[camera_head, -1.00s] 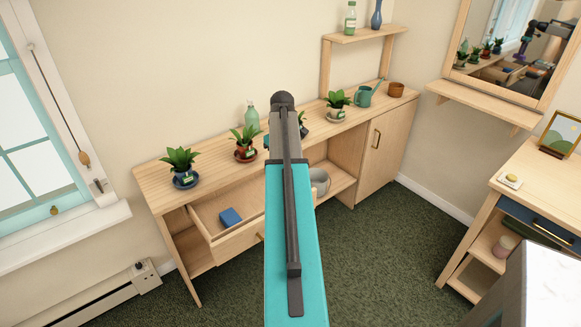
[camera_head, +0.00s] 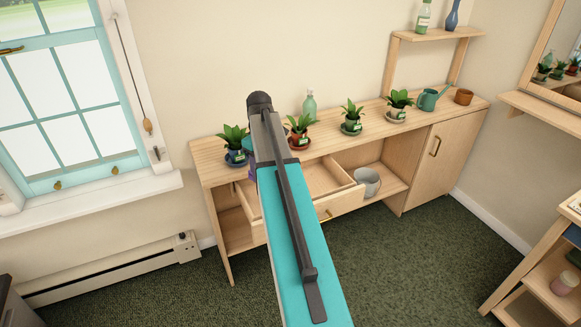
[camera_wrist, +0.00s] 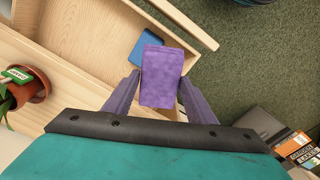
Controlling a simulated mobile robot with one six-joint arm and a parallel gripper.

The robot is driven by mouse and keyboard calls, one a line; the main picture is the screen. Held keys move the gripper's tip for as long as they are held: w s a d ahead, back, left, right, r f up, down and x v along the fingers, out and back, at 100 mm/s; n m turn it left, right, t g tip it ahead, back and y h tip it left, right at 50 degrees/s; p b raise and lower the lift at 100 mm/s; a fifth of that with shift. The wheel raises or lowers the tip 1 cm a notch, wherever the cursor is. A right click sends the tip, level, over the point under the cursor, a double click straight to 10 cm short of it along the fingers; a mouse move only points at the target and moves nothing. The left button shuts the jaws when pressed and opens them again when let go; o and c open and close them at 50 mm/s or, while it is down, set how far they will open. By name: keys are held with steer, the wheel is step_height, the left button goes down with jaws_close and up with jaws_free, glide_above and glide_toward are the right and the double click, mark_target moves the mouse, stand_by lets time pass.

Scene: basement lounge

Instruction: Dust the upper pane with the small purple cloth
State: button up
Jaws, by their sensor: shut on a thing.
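The small purple cloth (camera_wrist: 162,62) is held between the two purple fingers of my gripper (camera_wrist: 160,82) in the wrist view. It hangs above the open drawer (camera_wrist: 75,45). In the head view my arm hides the cloth and most of the gripper. The window with its turquoise frame (camera_head: 93,94) stands at the left in the head view. Only a strip of the upper pane (camera_head: 24,12) shows at the top left corner, and the rest is out of frame. My gripper is to the right of the window.
A blue cloth (camera_wrist: 147,46) lies in the drawer. Potted plants (camera_head: 234,141), a green bottle (camera_head: 310,106) and a teal watering can (camera_head: 430,99) stand on the cabinet (camera_head: 206,152). A heater (camera_head: 110,272) runs below the window. The carpet (camera_head: 410,270) in front is clear.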

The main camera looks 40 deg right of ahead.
steer(key=w+a+f+n+b, duration=0.1)
steer(key=w+a+n+b, duration=0.1)
steer(key=a, duration=1.5)
steer(key=w+a+f+n+b, duration=0.2)
steer(key=a+b, duration=0.1)
steer(key=a, duration=1.5)
steer(key=shift+w, duration=0.2)
steer(key=shift+w, duration=0.1)
